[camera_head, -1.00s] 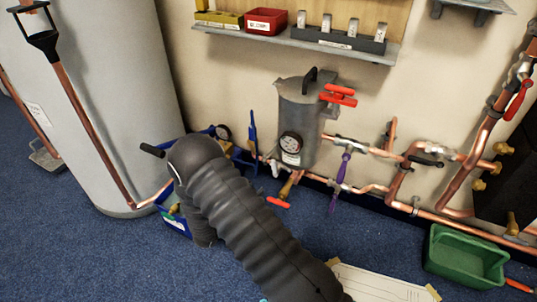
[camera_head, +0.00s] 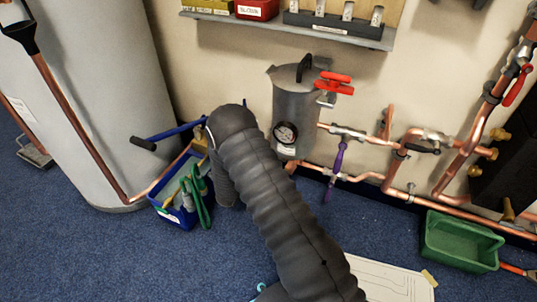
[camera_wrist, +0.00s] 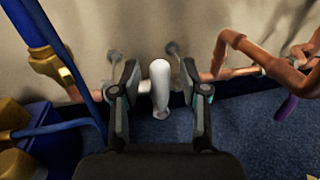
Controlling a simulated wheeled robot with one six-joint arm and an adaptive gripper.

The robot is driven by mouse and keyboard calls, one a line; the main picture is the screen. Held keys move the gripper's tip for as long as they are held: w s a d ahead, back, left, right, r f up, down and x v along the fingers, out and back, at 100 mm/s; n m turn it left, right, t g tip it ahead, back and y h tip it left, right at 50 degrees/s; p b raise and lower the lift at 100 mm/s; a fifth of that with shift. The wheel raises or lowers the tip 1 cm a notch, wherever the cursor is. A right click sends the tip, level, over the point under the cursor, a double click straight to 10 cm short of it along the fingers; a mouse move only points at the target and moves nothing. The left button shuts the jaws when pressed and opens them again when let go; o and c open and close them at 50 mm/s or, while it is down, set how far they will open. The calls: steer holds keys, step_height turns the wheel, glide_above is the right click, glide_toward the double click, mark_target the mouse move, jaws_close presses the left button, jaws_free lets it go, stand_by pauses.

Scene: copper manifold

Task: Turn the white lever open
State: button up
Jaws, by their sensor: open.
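The white lever (camera_wrist: 160,88) stands upright, rounded end up, in the middle of the wrist view. It sits on a copper pipe (camera_wrist: 222,74) by the wall. My gripper (camera_wrist: 160,80) is open, with one dark finger on each side of the lever and a visible gap on both sides. Whether the fingertips reach as deep as the lever is hard to tell. In the head view my arm covers the lever and the gripper.
A grey vessel (camera_head: 297,105) with a gauge and red handle (camera_head: 330,83) stands close right of my arm. A purple lever (camera_head: 335,170) is further right. A blue tool tote (camera_head: 172,212) is at left. A green crate (camera_head: 450,243) lies on the floor.

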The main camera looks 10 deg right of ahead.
steer(key=shift+w+d, duration=0.4)
steer(key=shift+d, duration=0.05)
jaws_close()
